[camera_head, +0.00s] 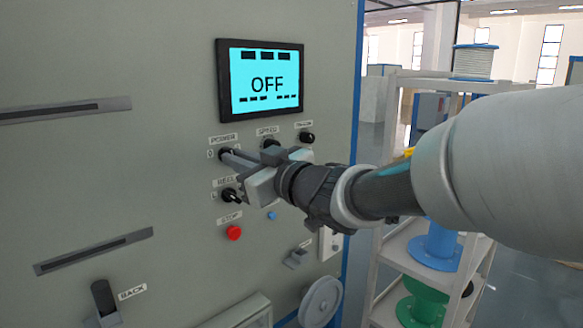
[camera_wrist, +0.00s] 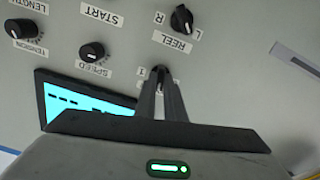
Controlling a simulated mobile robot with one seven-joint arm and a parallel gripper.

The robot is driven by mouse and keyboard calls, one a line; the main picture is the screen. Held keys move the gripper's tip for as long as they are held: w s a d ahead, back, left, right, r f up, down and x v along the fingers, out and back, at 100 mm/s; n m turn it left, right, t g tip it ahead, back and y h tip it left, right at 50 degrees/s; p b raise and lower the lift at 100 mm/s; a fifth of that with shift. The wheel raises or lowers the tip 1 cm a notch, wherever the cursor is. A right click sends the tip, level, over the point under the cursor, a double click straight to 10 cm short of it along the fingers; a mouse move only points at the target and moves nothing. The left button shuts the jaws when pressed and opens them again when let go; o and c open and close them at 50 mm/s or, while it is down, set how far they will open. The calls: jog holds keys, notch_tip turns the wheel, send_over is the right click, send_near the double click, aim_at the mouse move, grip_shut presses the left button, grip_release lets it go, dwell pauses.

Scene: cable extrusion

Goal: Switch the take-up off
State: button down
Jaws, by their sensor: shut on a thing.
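The take-up's grey cabinet panel (camera_head: 120,190) fills the left of the head view. Its screen (camera_head: 266,80) reads OFF on a cyan ground. My gripper (camera_head: 228,155) reaches the panel at the POWER label, with its fingers shut on the dark power knob (camera_wrist: 158,74). The fingers hide most of the knob, so its exact angle is hard to tell. In the wrist view the two fingers (camera_wrist: 160,92) close together at the knob, and a small "1" mark shows beside it.
Close around the fingers are the reel knob (camera_head: 231,195), the speed knob (camera_wrist: 92,52), the tension knob (camera_head: 306,137) and the red stop button (camera_head: 234,232). A shelf rack with spools (camera_head: 436,245) stands to the right, behind my arm.

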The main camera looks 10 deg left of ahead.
jog(key=shift+n+b, duration=1.8)
jog(key=shift+n, duration=1.4)
jog(key=c, duration=1.8)
grip_release()
jog(key=shift+c, duration=0.2)
jog(key=p+v, duration=0.2)
jog(key=v, duration=1.5)
jog(key=shift+d, duration=0.2)
